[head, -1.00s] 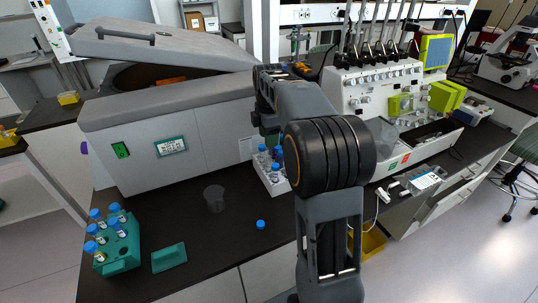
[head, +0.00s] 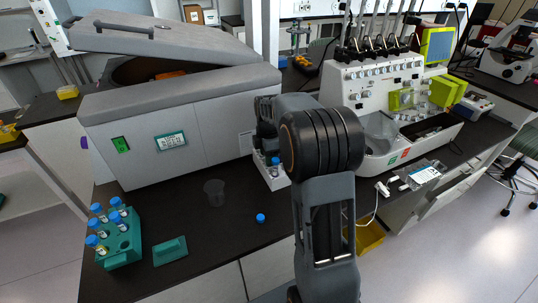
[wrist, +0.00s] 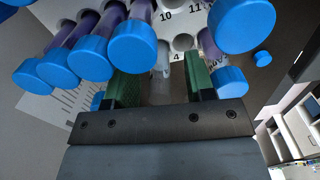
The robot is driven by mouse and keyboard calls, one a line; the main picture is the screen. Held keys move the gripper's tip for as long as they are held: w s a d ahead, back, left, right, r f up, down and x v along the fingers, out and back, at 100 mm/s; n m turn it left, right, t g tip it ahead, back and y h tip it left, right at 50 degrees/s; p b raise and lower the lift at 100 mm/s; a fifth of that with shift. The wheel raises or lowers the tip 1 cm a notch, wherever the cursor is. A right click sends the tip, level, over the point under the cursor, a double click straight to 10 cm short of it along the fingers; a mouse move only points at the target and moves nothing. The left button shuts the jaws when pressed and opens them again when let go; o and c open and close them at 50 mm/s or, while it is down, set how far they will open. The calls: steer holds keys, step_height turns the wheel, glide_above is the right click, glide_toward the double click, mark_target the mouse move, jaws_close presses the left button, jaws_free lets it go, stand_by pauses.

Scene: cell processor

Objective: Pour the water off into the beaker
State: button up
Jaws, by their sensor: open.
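My gripper (wrist: 160,80) is open over the white rack in the wrist view, its two green fingers apart. A pale, uncapped tube (wrist: 161,60) stands between the fingers, near the number 4; its contents are hard to make out. Purplish tubes with blue caps (wrist: 132,47) crowd around the fingers. In the head view my arm hides the gripper and much of the white rack (head: 273,180). The clear, empty-looking beaker (head: 213,192) stands upright on the black bench, left of the white rack. A loose blue cap (head: 260,218) lies on the bench in front of the rack.
A green rack (head: 122,250) with several blue-capped tubes stands at the front left. A small green block (head: 170,251) lies beside it. The grey centrifuge (head: 180,150), lid raised, stands behind the beaker. A white instrument (head: 385,110) stands to the right.

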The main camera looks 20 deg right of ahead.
jaws_close()
stand_by(0.6)
